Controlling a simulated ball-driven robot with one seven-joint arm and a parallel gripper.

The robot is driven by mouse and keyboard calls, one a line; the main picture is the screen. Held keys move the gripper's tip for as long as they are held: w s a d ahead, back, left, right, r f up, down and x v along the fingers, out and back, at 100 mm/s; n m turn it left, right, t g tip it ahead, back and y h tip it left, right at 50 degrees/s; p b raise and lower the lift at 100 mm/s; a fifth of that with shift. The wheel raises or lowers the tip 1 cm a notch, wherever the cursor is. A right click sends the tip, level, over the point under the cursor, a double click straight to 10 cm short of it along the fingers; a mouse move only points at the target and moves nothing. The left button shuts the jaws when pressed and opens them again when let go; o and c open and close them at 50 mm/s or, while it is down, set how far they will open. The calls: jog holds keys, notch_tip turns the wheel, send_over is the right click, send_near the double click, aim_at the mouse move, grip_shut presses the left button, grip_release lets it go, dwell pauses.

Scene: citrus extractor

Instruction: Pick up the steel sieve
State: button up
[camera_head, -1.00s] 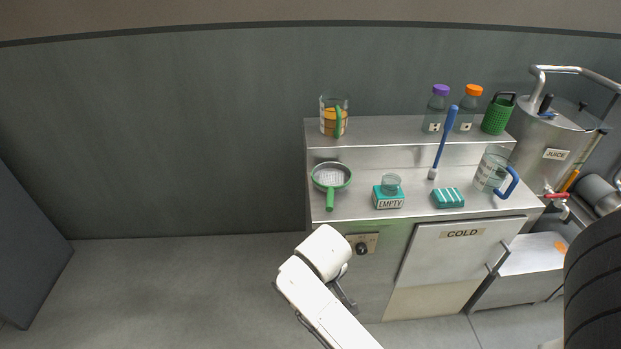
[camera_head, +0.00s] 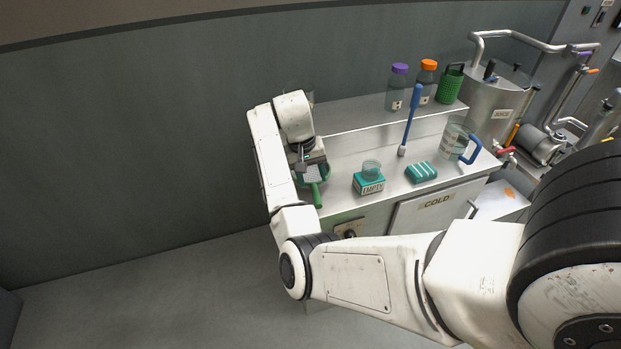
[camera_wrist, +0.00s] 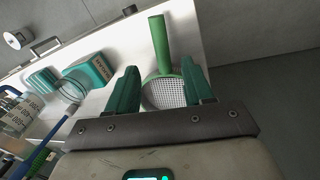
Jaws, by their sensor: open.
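The sieve (camera_head: 317,190), with a green rim and handle and a pale mesh, lies on the steel counter near its left end. In the wrist view the sieve (camera_wrist: 158,46) has its handle pointing away from me and its mesh bowl between my fingers. My gripper (camera_wrist: 160,72) is open, with one teal finger on each side of the bowl. I cannot tell whether the fingers touch the rim. In the head view my gripper (camera_head: 310,166) is over the sieve and hides part of its bowl.
Beyond are a striped teal block (camera_head: 421,172), a blue brush (camera_head: 411,120) and a blue-handled jug (camera_head: 456,144). Bottles (camera_head: 396,92) stand on the raised shelf (camera_head: 350,116).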

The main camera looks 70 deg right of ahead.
aim_at(315, 190)
jog(key=f, duration=0.5)
jog(key=s+d+f+p, duration=0.1)
jog(key=f, duration=0.2)
jog(key=shift+f, duration=0.1)
jog(key=shift+w, duration=0.1)
grip_shut()
dwell(0.4)
